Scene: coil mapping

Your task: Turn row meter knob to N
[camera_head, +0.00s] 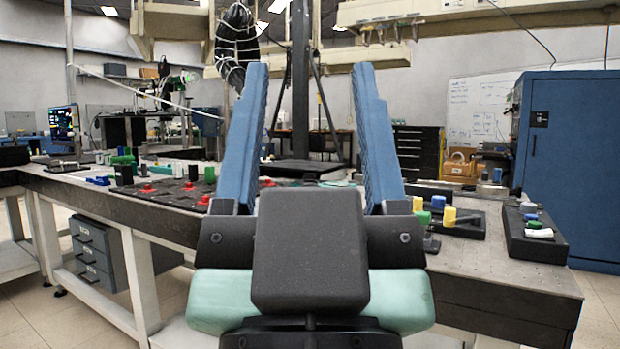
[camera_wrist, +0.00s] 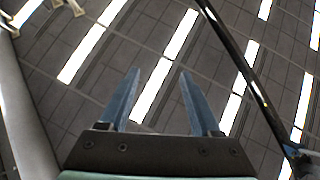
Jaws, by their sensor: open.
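My gripper (camera_head: 308,135) stands upright in the middle of the head view, its two blue fingers spread wide with nothing between them. In the wrist view my gripper (camera_wrist: 153,95) points at the ceiling and is empty. I cannot make out a row meter knob or an N mark in either view. Small coloured parts on the table may include it, but they are too small to tell. My gripper hides the middle of the table.
A long table (camera_head: 490,265) crosses the head view. Black boards with red (camera_head: 146,188), green and blue pieces lie on its left side. A black block (camera_head: 533,250) with white and blue parts and yellow cylinders (camera_head: 449,217) are at right. A blue cabinet (camera_head: 575,160) stands far right.

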